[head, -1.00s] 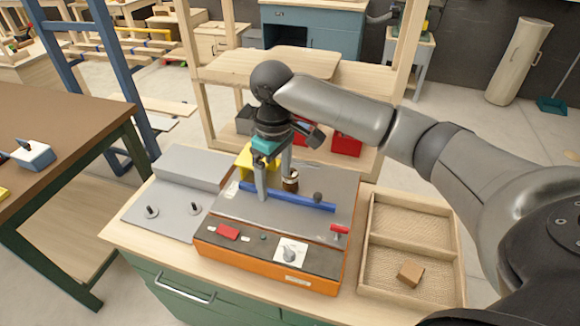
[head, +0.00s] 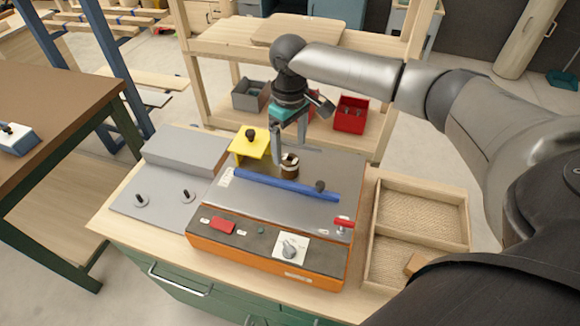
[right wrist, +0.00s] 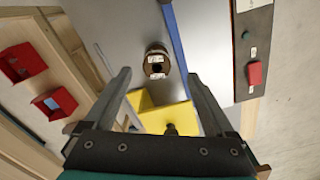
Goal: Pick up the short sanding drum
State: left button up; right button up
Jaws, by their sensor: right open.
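The short sanding drum (head: 289,165) is a small brown cylinder with a pale and dark top. It stands upright on the grey top of the orange-based machine, just behind the blue fence (head: 285,185). My right gripper (head: 289,146) is open and points down at the drum from above and behind it in the head view. The right wrist view shows the drum (right wrist: 157,60) centred between the lines of the two fingers and a little beyond their tips (right wrist: 159,74). No contact is visible there, and the gap in height is hard to judge. My left gripper is not in view.
A yellow guard (head: 249,143) with a black knob stands close left of the drum. The machine's front panel has a red switch (head: 222,226) and a dial. A divided wooden tray (head: 373,235) is at right; a grey plate with two pegs (head: 160,203) is at left.

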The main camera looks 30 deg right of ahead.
aim_at(291, 159)
jog(key=shift+w+d+f+b, duration=0.1)
jog(key=shift+f+b, duration=0.15)
jog(key=shift+f, duration=1.15)
jog(key=shift+d+f+b, duration=0.1)
jog(key=shift+f+b, duration=0.1)
jog(key=shift+f, duration=1.15)
jog(key=shift+c, duration=0.3)
jog(key=shift+r, duration=0.1)
grip_shut()
